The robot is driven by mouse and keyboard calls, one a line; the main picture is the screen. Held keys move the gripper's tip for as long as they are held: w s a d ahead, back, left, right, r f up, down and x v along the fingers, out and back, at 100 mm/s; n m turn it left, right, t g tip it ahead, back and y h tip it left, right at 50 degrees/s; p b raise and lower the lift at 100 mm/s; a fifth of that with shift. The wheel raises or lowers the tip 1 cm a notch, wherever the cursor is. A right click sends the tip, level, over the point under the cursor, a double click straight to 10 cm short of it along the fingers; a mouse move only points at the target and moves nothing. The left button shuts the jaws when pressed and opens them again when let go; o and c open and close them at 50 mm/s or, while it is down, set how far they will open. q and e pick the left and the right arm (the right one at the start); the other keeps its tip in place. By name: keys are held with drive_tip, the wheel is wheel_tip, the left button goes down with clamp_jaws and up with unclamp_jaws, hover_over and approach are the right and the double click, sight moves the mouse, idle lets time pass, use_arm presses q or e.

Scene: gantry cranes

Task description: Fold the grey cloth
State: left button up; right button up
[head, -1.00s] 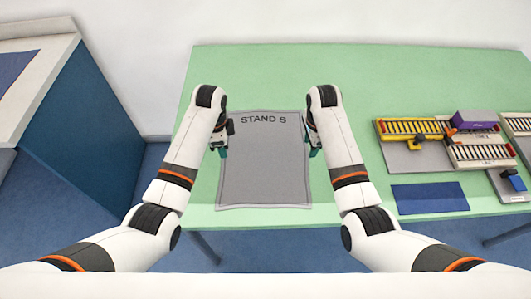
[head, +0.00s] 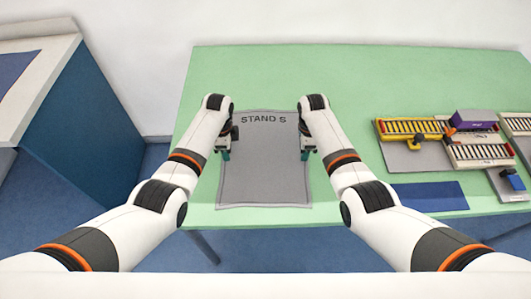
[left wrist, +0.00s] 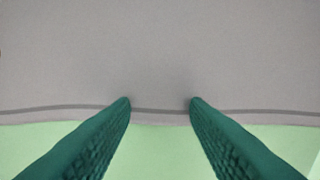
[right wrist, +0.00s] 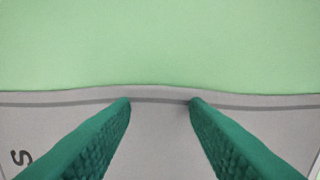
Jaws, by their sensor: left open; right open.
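The grey cloth (head: 262,175) lies flat and unfolded on the green table, with "STAND S" printed along its far edge. My left gripper (head: 224,154) is open at the cloth's left edge. In the left wrist view its fingertips (left wrist: 160,102) reach the dark line along the cloth's edge (left wrist: 220,50). My right gripper (head: 305,154) is open at the cloth's right edge. In the right wrist view its fingertips (right wrist: 160,102) reach that edge of the cloth (right wrist: 160,140), and a printed letter shows at the left. Neither gripper visibly holds cloth.
The green table (head: 300,75) is bare behind the cloth. To the right are a dark blue mat (head: 430,197), yellow crane tracks (head: 410,128), a purple block (head: 474,118) and a grey stand with a blue piece (head: 515,182). A blue-sided counter (head: 85,120) stands at the left.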

use_arm(q)
drive_tip(key=shift+f, duration=0.15)
use_arm(e)
drive_tip(key=shift+f, duration=0.15)
use_arm(q)
drive_tip(key=shift+c, duration=0.8)
use_arm(e)
drive_tip(key=shift+c, duration=0.8)
use_arm(q)
clamp_jaws()
use_arm(e)
clamp_jaws()
use_arm(q)
drive_tip(key=shift+r, duration=0.2)
